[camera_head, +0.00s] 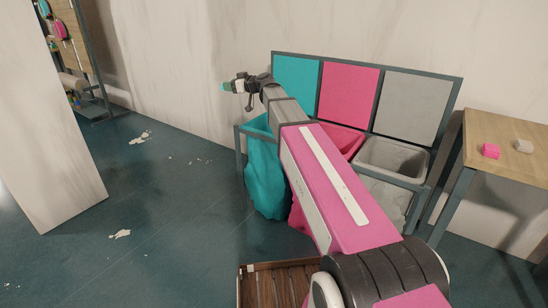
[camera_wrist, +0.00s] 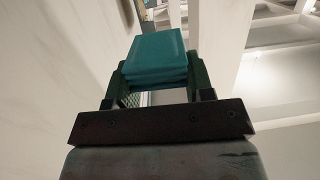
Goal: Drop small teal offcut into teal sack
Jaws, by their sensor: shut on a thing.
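My gripper (camera_head: 237,86) is at the far end of my pink arm, up and to the left of the sack stand. It is shut on the small teal offcut, a flat-sided teal block that fills the gap between the fingers in the wrist view (camera_wrist: 155,57). In the head view the offcut is a tiny teal patch (camera_head: 224,87) at the gripper's tip. The teal sack (camera_head: 267,184) hangs at the left of the stand, below and slightly right of the gripper.
A pink sack (camera_head: 345,140) and a grey sack (camera_head: 393,160) hang beside it in a dark frame with matching panels. A wooden table (camera_head: 508,163) at the right bears a pink block (camera_head: 490,151) and a pale block (camera_head: 524,146). A wooden crate (camera_head: 262,268) lies near my base. Left floor is mostly clear.

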